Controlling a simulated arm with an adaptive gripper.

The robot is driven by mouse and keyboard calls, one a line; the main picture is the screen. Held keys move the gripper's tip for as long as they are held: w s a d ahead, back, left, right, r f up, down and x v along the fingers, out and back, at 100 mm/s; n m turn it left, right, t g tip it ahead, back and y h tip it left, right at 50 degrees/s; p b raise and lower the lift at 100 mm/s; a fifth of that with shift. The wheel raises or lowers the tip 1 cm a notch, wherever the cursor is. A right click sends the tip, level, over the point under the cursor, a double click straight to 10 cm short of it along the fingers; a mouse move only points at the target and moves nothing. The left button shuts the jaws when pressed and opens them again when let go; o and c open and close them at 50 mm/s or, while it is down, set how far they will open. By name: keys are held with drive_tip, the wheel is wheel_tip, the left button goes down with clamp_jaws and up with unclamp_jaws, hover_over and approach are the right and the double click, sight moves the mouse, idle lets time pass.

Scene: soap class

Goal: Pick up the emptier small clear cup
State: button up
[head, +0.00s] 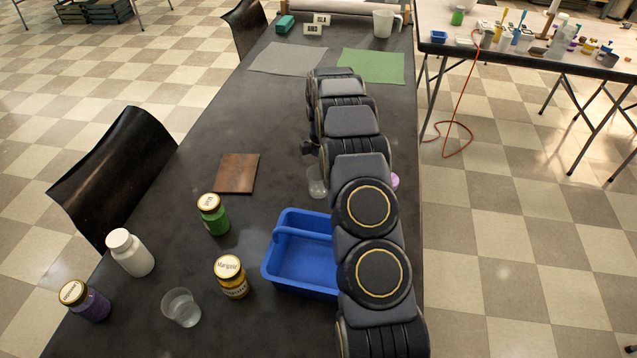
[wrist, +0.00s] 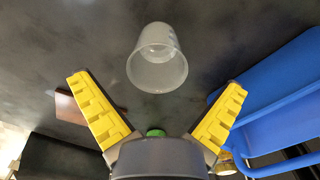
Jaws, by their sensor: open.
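One small clear cup (head: 317,182) stands on the dark table just past the blue caddy, partly beside my arm. A clear cup also shows in the wrist view (wrist: 157,60), ahead of and between my spread fingers and apart from them; it looks like this same cup, with no clear content visible. Another clear cup (head: 181,307) stands at the near left of the table; its fill level is hard to tell. My gripper (wrist: 159,88) is open and empty, with yellow pads on both fingers. In the head view my arm mostly hides it.
The blue caddy (head: 302,262) lies beside my arm. A green jar (head: 213,217), a yellow jar (head: 231,277), a white bottle (head: 130,253) and a purple jar (head: 85,301) stand to the left. A brown tile (head: 237,173) lies left of the far cup. A pink object (head: 395,181) shows behind my arm.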

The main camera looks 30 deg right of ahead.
sight(319, 178)
wheel_tip(319, 178, down, 4)
drive_tip(key=shift+w+r, duration=0.1)
drive_tip(key=c, duration=1.2)
drive_tip(key=shift+r, duration=0.15)
drive_tip(key=shift+r, duration=1.05)
drive_tip(key=shift+s+a+r, duration=1.1)
drive_tip(key=shift+s+r, duration=0.65)
drive_tip(key=shift+s, duration=0.3)
drive_tip(key=shift+s+a+r, duration=1.1)
drive_tip(key=shift+s+r, duration=0.65)
drive_tip(key=shift+s, duration=0.25)
drive_tip(key=shift+s+a+r, duration=1.1)
drive_tip(key=shift+s+r, duration=0.65)
drive_tip(key=shift+s, duration=0.3)
